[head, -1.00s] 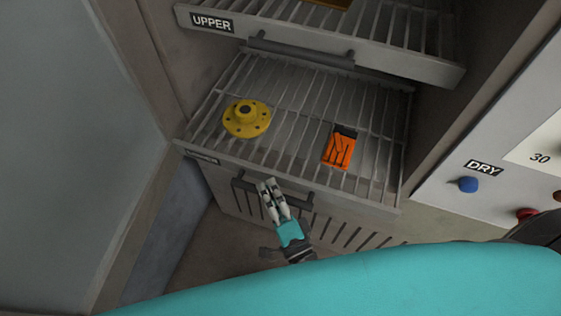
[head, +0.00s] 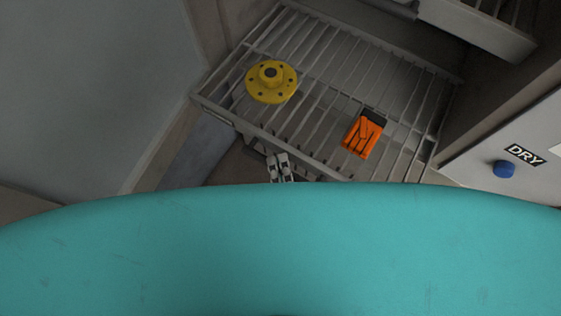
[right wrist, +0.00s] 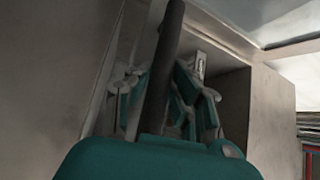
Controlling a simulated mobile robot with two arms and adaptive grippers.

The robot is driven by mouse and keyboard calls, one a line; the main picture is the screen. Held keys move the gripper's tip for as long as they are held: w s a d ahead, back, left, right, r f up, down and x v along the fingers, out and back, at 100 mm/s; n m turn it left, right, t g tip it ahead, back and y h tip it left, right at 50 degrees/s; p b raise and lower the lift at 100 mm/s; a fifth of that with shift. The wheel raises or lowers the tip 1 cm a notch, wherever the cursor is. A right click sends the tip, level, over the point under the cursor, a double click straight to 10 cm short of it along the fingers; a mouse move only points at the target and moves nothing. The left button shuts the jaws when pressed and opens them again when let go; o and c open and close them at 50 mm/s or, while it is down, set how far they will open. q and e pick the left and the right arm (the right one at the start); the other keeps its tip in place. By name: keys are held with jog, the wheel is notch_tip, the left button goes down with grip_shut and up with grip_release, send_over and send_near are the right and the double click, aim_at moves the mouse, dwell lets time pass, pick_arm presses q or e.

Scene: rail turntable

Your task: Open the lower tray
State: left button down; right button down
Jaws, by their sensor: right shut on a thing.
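The lower tray (head: 212,103) is a grey wire-rack drawer, pulled out from under the upper tray (head: 478,30). A yellow round flange (head: 271,84) and an orange piece with a dark end (head: 363,135) lie on its rack. My right gripper (head: 278,160) is at the tray's front, mostly hidden by my teal body. In the right wrist view, my right gripper (right wrist: 160,95) has its fingers on both sides of a dark bar, the tray's handle (right wrist: 168,45), and is shut on it. My left gripper is not in view.
A large grey panel (head: 90,90) is at the left. My teal body covers the lower part of the head view.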

jog(key=c, duration=1.3)
grip_release()
jog(key=shift+f, duration=0.35)
jog(key=shift+o, duration=0.7)
jog(key=shift+r, duration=0.15)
jog(key=shift+s, duration=0.1)
jog(key=v, duration=0.7)
jog(key=shift+s, duration=0.2)
jog(key=shift+d, duration=0.1)
